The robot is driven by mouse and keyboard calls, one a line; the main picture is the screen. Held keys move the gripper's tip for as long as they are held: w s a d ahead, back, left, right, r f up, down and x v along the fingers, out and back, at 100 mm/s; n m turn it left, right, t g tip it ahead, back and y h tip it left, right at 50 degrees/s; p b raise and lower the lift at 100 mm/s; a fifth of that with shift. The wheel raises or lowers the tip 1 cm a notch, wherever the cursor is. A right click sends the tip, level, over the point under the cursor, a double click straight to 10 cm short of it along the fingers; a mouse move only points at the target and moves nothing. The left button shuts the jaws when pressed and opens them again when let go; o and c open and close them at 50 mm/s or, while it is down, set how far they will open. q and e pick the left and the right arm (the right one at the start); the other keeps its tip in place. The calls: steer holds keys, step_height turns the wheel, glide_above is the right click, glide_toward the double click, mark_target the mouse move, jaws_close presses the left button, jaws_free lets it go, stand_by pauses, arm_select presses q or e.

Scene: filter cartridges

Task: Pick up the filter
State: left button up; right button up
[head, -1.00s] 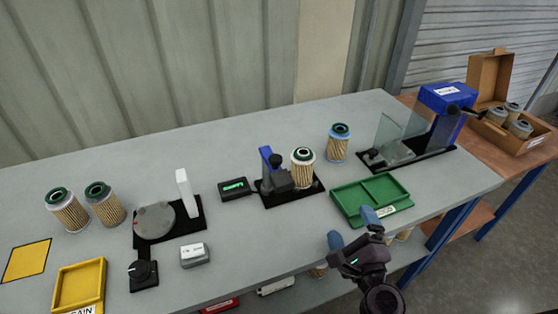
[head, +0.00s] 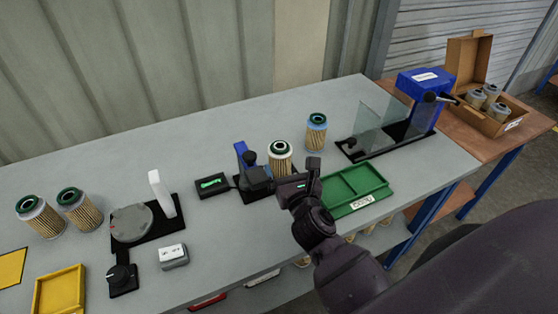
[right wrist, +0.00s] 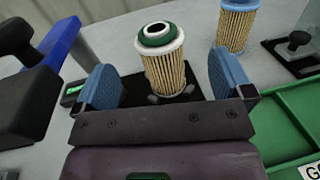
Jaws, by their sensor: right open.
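A pleated filter with a green top ring (head: 280,156) stands upright on the black base of a blue clamp-like fixture (head: 245,160). It also shows in the right wrist view (right wrist: 163,60), just beyond and between my fingers. My right gripper (right wrist: 165,85) is open, with a blue pad on each side, and no contact with the filter is clear. In the head view my right gripper (head: 298,182) is in front of the fixture and hides part of its base. Another filter, with a blue top (head: 316,132), stands behind and to the right. My left gripper is not in view.
A green tray (head: 352,205) lies right of my gripper. A blue press with a clear shield (head: 420,100) stands at the back right. Two green-topped filters (head: 78,208), a round dial device (head: 132,222) and a yellow tray (head: 60,292) are at the left.

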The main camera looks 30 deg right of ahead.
mark_target(283, 159)
steer(key=x, duration=0.5)
steer(key=shift+a+f, duration=0.2)
steer(key=shift+f, duration=0.15)
steer(key=shift+w+d, duration=0.2)
steer(key=shift+w, duration=0.4)
steer(key=c, duration=1.1)
